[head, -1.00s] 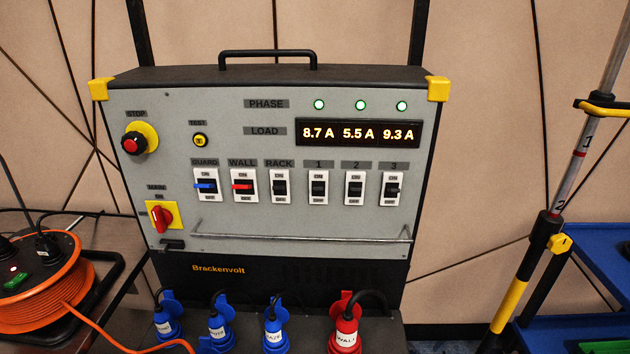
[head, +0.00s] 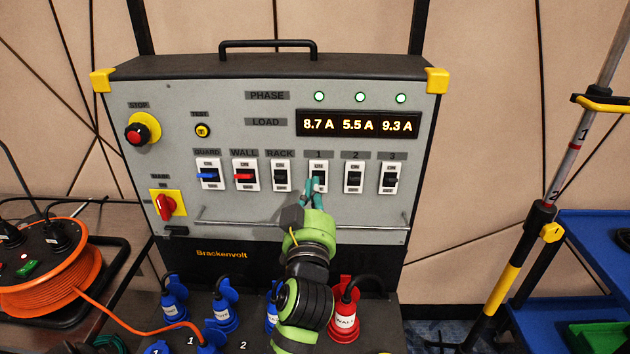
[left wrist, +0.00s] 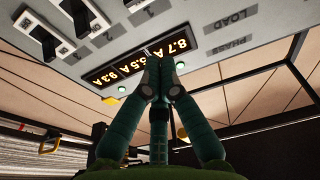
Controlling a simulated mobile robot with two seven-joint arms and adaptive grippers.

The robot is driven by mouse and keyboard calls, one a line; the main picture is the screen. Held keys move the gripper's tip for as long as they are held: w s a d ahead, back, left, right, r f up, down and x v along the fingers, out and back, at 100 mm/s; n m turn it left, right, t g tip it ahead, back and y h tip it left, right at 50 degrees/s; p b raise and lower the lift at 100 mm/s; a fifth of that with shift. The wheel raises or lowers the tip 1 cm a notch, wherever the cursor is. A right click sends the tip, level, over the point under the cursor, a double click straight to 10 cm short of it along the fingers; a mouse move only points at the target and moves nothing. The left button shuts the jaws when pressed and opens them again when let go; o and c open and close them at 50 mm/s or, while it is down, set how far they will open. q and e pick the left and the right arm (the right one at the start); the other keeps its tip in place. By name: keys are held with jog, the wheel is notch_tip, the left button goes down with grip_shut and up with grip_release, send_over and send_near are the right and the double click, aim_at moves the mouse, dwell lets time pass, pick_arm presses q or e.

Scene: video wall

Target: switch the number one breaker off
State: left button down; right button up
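The number one breaker (head: 319,167) is a white-framed switch with a black toggle on the grey panel (head: 250,215), under the label 1. My left gripper (head: 314,188) is in front of its lower part in the head view; its teal fingers hide part of the toggle, so its position is unclear. I cannot tell whether the tips touch it. In the left wrist view the left gripper's fingers (left wrist: 158,80) meet at their tips, shut and empty. The load display (head: 358,124) reads 8.7 A, 5.5 A and 9.3 A. My right gripper is not in view.
Breaker 2 (head: 354,177) and the rack breaker (head: 281,176) flank it closely. A thin metal bar (head: 240,224) crosses the panel below. A red plug (head: 344,322) and blue plugs stand beneath. An orange cable reel (head: 45,285) is at left, a blue cart (head: 600,238) at right.

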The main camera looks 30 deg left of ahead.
aim_at(316, 143)
pick_arm(q)
jog(key=shift+r, duration=0.1)
jog(key=p+x, duration=0.4)
jog(key=x, duration=0.6)
jog(key=shift+w+a, duration=0.1)
jog(key=shift+a, duration=0.05)
jog(key=f, duration=0.2)
jog(key=s+f, duration=0.1)
jog(key=shift+d, duration=0.35)
jog(key=shift+s+d+f, duration=0.25)
jog(key=shift+s+f, duration=0.15)
jog(key=shift+s, duration=0.05)
jog(key=shift+w+f, duration=0.1)
